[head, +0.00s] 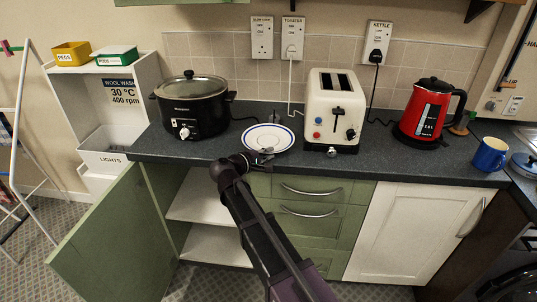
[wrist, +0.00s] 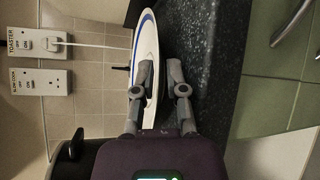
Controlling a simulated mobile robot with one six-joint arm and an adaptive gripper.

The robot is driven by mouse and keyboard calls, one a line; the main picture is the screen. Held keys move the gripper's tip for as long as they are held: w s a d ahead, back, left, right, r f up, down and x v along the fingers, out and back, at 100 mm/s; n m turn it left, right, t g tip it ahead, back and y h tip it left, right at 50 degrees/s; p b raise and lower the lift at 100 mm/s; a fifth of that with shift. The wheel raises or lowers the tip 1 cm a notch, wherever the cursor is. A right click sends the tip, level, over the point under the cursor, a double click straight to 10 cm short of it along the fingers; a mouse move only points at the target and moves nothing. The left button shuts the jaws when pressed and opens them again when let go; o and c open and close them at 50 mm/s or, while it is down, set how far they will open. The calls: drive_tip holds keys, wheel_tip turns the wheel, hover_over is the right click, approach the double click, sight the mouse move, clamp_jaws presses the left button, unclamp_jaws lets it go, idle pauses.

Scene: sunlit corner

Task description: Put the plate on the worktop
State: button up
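The plate (head: 268,137) is white with a blue ring. It appears to lie flat on the dark worktop (head: 222,151), between the slow cooker and the toaster. My gripper (head: 263,157) is at its front edge. In the wrist view, turned on its side, the plate (wrist: 149,38) shows almost edge-on. My gripper's fingertips (wrist: 160,74) stand apart, one on the upper-face side of the rim and one on the worktop side. A gap shows between them; firm contact cannot be made out.
A black slow cooker (head: 190,105) stands left of the plate, a cream toaster (head: 334,107) right. Further right are a red kettle (head: 426,108) and a blue mug (head: 490,154). A green cupboard door (head: 113,240) hangs open below. Worktop is free between toaster and kettle.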

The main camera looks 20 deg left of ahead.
drive_tip(key=shift+r, duration=0.15)
idle(0.3)
drive_tip(key=p+v, duration=0.2)
drive_tip(key=v, duration=1)
idle(0.7)
drive_tip(key=w+d+f+m+g, duration=0.2)
drive_tip(key=d+f+m+g, duration=0.1)
drive_tip(key=d, duration=0.6)
drive_tip(key=w+d+f+m+g, duration=0.2)
drive_tip(key=d+f+g, duration=0.1)
drive_tip(key=d, duration=0.7)
drive_tip(key=w+d+f+m+g, duration=0.1)
drive_tip(key=d+f+m+g, duration=0.25)
drive_tip(key=d, duration=0.55)
drive_tip(key=s+d+f+m+g+y, duration=0.2)
drive_tip(key=s+d+m+y, duration=0.1)
drive_tip(key=d, duration=0.7)
drive_tip(key=s+d+f+m+g+y, duration=0.3)
drive_tip(key=s+d+m, duration=0.2)
drive_tip(key=d, duration=0.6)
drive_tip(key=shift+s+f+y, duration=0.2)
drive_tip(key=shift+s+y, duration=0.1)
drive_tip(key=shift+s, duration=0.05)
drive_tip(key=shift+a+p, duration=0.1)
drive_tip(key=shift+p, duration=0.2)
